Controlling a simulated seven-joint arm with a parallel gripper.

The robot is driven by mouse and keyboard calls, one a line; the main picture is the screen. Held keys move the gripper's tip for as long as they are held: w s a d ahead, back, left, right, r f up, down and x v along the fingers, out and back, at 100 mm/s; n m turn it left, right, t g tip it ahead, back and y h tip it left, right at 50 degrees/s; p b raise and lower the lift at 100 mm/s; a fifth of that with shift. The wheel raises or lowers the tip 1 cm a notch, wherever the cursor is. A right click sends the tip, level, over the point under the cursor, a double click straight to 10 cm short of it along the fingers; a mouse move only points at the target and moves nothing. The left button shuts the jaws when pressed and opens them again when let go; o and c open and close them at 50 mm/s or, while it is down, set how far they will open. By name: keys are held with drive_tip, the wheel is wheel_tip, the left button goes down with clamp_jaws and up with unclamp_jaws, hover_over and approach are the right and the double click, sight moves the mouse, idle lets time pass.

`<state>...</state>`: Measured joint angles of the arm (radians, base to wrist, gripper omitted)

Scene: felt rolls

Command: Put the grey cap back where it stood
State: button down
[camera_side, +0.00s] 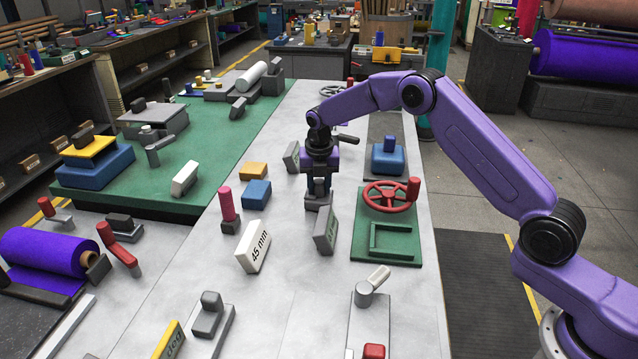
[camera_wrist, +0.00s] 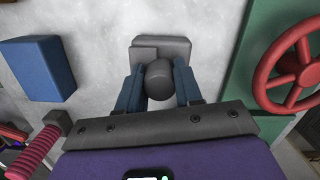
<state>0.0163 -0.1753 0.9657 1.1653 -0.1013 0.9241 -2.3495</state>
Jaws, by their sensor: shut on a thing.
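The grey cap (camera_wrist: 178,47) is a flat grey block with a round dark knob (camera_wrist: 159,80) on top. In the wrist view my gripper (camera_wrist: 159,76) has one blue finger on each side of the knob, shut on it. In the side view my gripper (camera_side: 318,186) points straight down, with the grey cap (camera_side: 317,203) beneath it over the pale worktop. I cannot tell whether the cap touches the worktop. The gripper hides part of the knob.
Close in front stands a labelled grey block (camera_side: 327,230). Right is a green plate (camera_side: 395,251) with a red handwheel (camera_side: 390,197); behind it sits a blue block (camera_side: 388,160). Left are another blue block (camera_side: 256,193), a pink-handled piece (camera_side: 227,204) and a white "45 mm" block (camera_side: 252,246).

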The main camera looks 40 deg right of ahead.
sight(319, 199)
drive_tip(key=shift+f, duration=0.1)
drive_tip(key=c, duration=0.7)
unclamp_jaws()
drive_tip(key=shift+o, duration=0.2)
wheel_tip(319, 199, up, 17)
drive_tip(key=s+a, duration=0.1)
drive_tip(key=shift+s, duration=0.4)
drive_tip(key=shift+a, duration=0.1)
